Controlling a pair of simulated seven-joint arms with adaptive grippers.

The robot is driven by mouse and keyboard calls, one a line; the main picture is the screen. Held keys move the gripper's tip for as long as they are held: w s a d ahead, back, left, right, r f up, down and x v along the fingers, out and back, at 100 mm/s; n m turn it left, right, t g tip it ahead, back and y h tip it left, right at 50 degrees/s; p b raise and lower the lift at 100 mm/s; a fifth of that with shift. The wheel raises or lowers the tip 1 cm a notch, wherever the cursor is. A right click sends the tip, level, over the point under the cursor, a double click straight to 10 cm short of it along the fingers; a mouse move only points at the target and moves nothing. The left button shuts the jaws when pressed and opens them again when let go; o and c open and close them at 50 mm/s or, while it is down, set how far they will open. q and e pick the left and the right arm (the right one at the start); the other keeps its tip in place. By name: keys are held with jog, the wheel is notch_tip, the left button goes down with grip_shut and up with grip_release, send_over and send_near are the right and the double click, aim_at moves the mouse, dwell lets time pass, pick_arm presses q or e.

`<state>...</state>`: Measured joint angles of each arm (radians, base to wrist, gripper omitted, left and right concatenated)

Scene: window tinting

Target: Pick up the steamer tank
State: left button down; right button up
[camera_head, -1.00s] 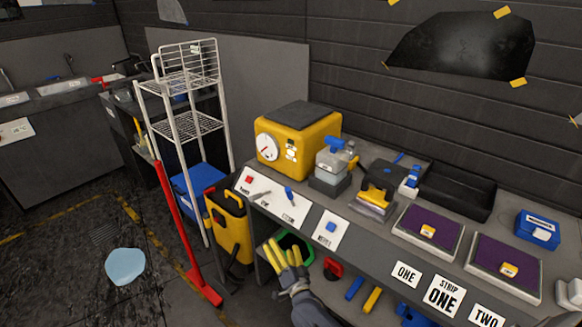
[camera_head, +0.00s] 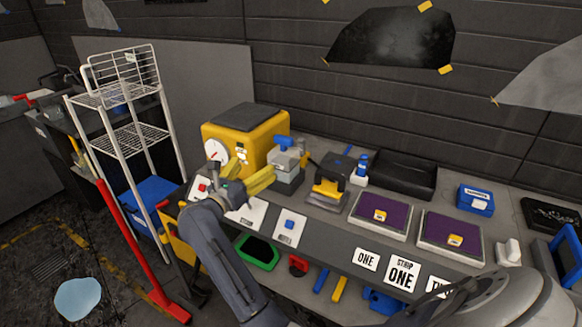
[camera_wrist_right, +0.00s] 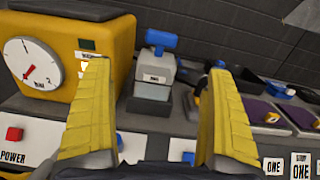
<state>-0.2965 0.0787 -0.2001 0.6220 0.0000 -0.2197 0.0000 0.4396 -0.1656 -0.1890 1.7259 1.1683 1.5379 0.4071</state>
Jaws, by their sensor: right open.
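What looks like the steamer tank (camera_head: 286,168), a small grey container with a blue top, stands upright on the bench beside the yellow steamer box (camera_head: 238,130). In the right wrist view the tank (camera_wrist_right: 154,86) shows between my two yellow fingers, farther off. The yellow box (camera_wrist_right: 105,40), with its white dial, is at the left there. My right gripper (camera_head: 240,180) is open and empty, in front of the box and left of the tank, apart from the tank. My left gripper is not in view.
Purple pads (camera_head: 381,215), a black tray (camera_head: 403,178) and a yellow-black tool (camera_head: 330,180) stand to the right on the bench. A white wire rack (camera_head: 130,137) and a red-handled tool (camera_head: 130,230) are at the left. My right arm crosses the bench front.

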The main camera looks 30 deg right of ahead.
aim_at(282, 144)
jog(key=shift+m+g, duration=0.3)
jog(key=shift+m, duration=0.3)
jog(key=x, duration=1.7)
jog(key=shift+w+d+f, duration=0.1)
jog(key=shift+w+f, duration=0.05)
jog(key=shift+f, duration=0.2)
jog(key=c, duration=1.7)
